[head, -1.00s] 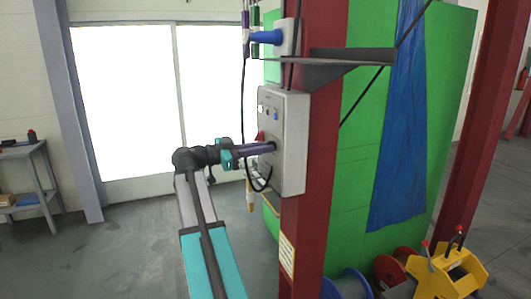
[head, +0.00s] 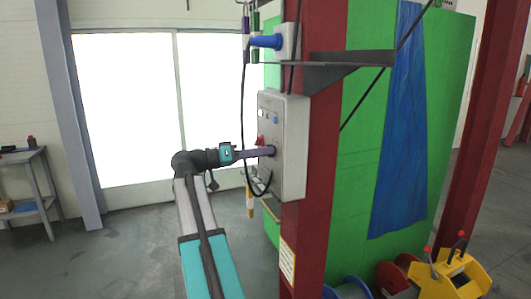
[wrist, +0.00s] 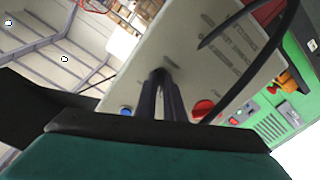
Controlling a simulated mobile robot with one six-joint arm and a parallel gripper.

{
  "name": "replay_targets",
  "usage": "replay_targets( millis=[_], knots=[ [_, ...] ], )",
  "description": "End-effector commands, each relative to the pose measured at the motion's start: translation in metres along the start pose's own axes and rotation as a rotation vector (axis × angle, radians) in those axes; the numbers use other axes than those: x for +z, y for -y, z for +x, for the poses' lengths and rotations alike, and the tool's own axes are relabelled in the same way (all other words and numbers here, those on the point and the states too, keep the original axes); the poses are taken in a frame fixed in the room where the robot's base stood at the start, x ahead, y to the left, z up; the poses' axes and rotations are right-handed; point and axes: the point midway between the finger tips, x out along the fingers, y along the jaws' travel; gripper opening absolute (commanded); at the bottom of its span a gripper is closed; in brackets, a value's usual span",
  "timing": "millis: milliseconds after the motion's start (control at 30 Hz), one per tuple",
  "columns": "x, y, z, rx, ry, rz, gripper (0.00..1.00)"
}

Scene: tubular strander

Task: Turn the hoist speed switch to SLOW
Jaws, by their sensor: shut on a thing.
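The grey control box (head: 297,165) is fixed to the red column. My gripper (head: 271,151) reaches its front face from the left. In the wrist view, my gripper (wrist: 161,76) is shut with its fingertips at the panel, on a small dark knob that they mostly hide. I take this to be the hoist speed switch; its pointer and the SLOW mark cannot be read. A red knob (wrist: 203,109) is to the right of the fingers and a blue button (wrist: 126,111) to the left. The panel lettering is too blurred to read.
A black cable (head: 244,110) hangs in a loop close to my gripper, and a dark cable crosses the wrist view. A blue plug (head: 266,42) and a dark bracket (head: 340,65) sit above the box.

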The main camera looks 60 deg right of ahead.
Motion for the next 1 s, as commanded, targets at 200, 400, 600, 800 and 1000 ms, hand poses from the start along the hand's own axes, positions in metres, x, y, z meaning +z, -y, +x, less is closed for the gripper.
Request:
replay_targets(
  millis=[200,400,600,800,1000],
  knots=[
    [0.0029,0.0001,-0.0021,0.0,0.006,-0.032,0.0],
    [0.0029,0.0002,-0.002,0.0,0.006,-0.033,0.0],
    [0.0027,0.0003,-0.0018,-0.001,0.005,-0.033,0.2],
    [0.0016,0.0,-0.0006,0.0,0.003,-0.031,0.27],
    [0.0011,0.0002,-0.0012,0.0,0.002,-0.031,0.27]
  ],
)
